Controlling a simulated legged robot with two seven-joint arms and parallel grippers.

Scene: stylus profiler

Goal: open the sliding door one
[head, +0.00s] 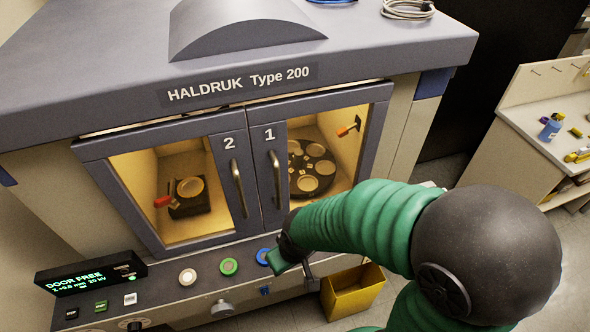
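Door one (266,176), the right-hand door of the HALDRUK Type 200 cabinet, is marked "1". It has a dark frame, a glass window and a vertical metal handle (276,179) near its left edge. It looks shut, its left edge meeting door two (223,172), marked "2", which has its own handle (238,188). My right arm, green and ribbed, comes in from the right across the lower right of door one. My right gripper (290,266) is below the handle, by the blue-ringed button, apart from the handle. Its fingers are small and partly hidden. My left gripper is out of view.
The control ledge has a display (90,276) reading "DOOR FREE", a white button (187,277), a green-ringed button (229,266) and a blue-ringed button (263,256). A yellow bin (353,292) stands below. A side bench (545,120) is at the right. The space before the doors' upper parts is clear.

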